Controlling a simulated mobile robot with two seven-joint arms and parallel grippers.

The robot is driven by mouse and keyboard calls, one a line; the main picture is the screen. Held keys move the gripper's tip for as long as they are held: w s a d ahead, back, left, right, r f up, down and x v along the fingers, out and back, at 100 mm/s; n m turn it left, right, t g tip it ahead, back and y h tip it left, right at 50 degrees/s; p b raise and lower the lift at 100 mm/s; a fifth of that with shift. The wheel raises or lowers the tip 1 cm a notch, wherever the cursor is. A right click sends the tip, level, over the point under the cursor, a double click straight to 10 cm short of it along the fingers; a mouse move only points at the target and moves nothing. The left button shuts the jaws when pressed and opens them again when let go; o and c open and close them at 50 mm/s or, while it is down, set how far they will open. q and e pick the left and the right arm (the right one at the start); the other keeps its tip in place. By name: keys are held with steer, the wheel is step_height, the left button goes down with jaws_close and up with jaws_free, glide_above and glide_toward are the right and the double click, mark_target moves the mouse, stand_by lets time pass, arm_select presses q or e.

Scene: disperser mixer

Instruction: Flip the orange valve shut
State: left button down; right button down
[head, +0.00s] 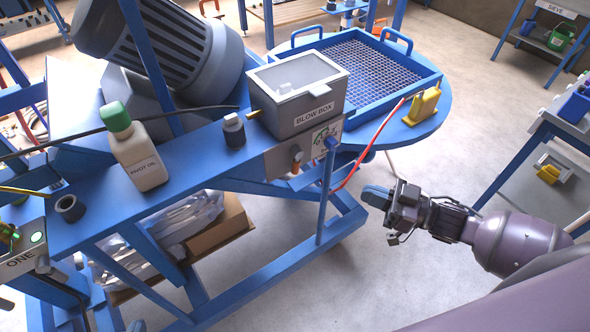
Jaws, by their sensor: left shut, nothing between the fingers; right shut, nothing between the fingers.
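The small orange valve (296,153) sits on the grey panel under the grey box labelled BLOW BOX (299,90). It is small here, and I cannot tell its lever position clearly. My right gripper (374,196) comes in from the right, to the right of and lower in the picture than the valve. Its blue fingers are shut and empty, apart from the valve and pointing left. Only a small blue tip, apparently of my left gripper (137,326), shows at the bottom edge, far from the valve; the rest of it is out of frame.
A blue upright post (326,195) stands between the valve and my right gripper. A blue mesh tray (365,65) lies behind. Floor below my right gripper is clear.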

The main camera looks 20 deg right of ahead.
arm_select(q)
steer(key=shift+w+r, duration=0.1)
steer(key=shift+w, duration=0.25)
arm_select(e)
steer(key=shift+s+r+m, duration=0.2)
steer(key=shift+m, duration=0.2)
glide_toward(296, 163)
steer(key=w+a+f, duration=0.1)
steer(key=w+a, duration=0.3)
arm_select(q)
steer(key=shift+r, duration=0.4)
arm_select(e)
steer(key=shift+w+a+f, duration=0.2)
steer(key=shift+w+a, duration=0.1)
steer(key=shift+a, duration=0.3)
